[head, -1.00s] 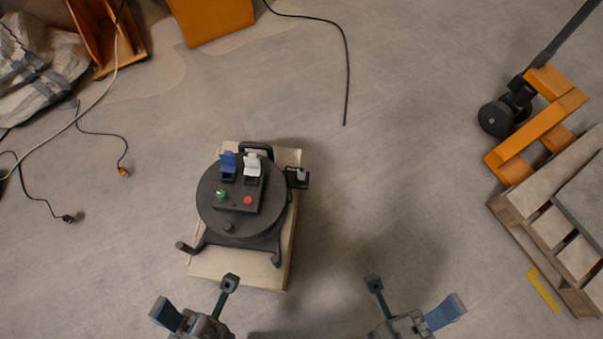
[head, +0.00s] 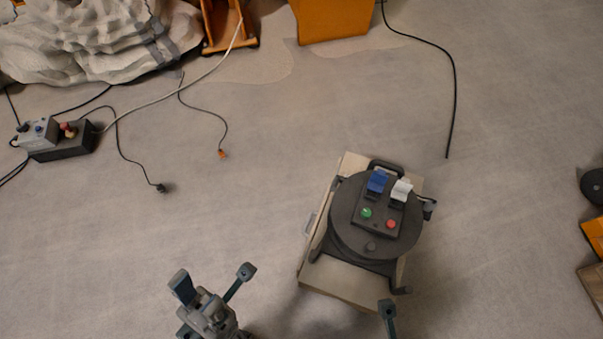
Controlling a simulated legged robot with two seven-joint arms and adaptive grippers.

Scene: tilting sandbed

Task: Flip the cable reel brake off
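The cable reel (head: 345,222) is a round black drum on a black frame, lying on a pale wooden board (head: 340,287) right of centre. Its panel has a blue flap (head: 377,183), a white flap (head: 401,191), a green button (head: 367,213) and a red button (head: 391,224). A small dark bracket with a grey part (head: 429,207) sticks out at its right side; I cannot tell whether this is the brake. My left gripper (head: 213,278) is open and empty, left of the board and apart from it. Of my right gripper, one finger (head: 388,312) shows at the bottom edge, below the reel.
Loose cables with plugs (head: 160,188) lie on the floor at left, near a grey and black switch box (head: 55,138). A grey sheeted heap (head: 90,45) and orange equipment (head: 330,20) stand at the back. Floor around the board is mostly clear.

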